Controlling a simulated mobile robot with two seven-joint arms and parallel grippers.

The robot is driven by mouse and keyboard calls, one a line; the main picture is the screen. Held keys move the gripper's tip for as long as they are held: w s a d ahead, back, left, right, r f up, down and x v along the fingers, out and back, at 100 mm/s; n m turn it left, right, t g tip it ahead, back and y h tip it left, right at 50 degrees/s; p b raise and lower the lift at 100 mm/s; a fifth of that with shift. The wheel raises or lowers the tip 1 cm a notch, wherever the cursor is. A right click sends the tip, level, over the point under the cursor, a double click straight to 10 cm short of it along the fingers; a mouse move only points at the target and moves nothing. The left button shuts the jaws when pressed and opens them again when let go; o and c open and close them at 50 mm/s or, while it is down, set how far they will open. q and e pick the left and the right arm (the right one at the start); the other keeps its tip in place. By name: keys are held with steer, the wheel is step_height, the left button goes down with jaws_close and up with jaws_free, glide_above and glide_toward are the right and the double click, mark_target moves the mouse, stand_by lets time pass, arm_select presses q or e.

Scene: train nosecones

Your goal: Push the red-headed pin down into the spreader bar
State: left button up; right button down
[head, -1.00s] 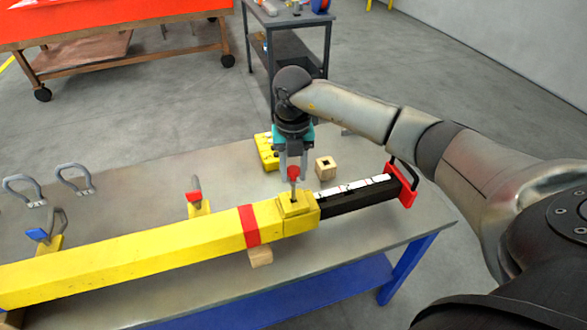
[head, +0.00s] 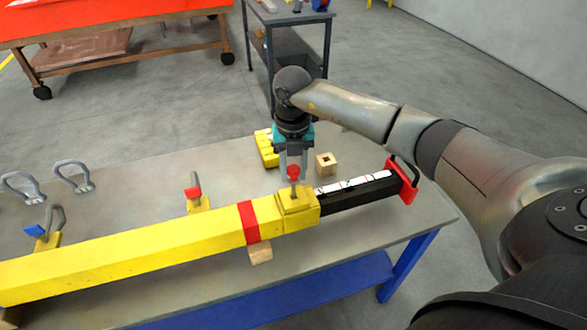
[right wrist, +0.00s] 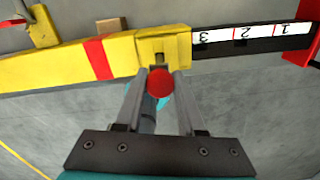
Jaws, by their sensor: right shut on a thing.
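The red-headed pin (head: 293,172) is upright between the fingers of my right gripper (head: 293,178), which is shut on it. Its red round head also shows in the right wrist view (right wrist: 159,82). The pin's shank points down at the raised yellow collar of the spreader bar (head: 150,248). I cannot tell how far its tip is in the collar's hole. The yellow bar has a red band, and a black inner bar (head: 350,198) with a white numbered strip comes out of its right end. My left gripper is not in view.
The bar lies along a grey table (head: 130,180) on small blocks. Two grey shackles (head: 73,176) lie at the left.

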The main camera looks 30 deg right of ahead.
steer(key=shift+f+b, duration=2.1)
steer(key=shift+f, duration=0.9)
steer(key=shift+c, duration=2.2)
jaws_free()
steer(key=shift+r, duration=0.1)
step_height(320, 180, up, 15)
steer(key=shift+r, duration=0.1)
steer(key=shift+a, duration=0.1)
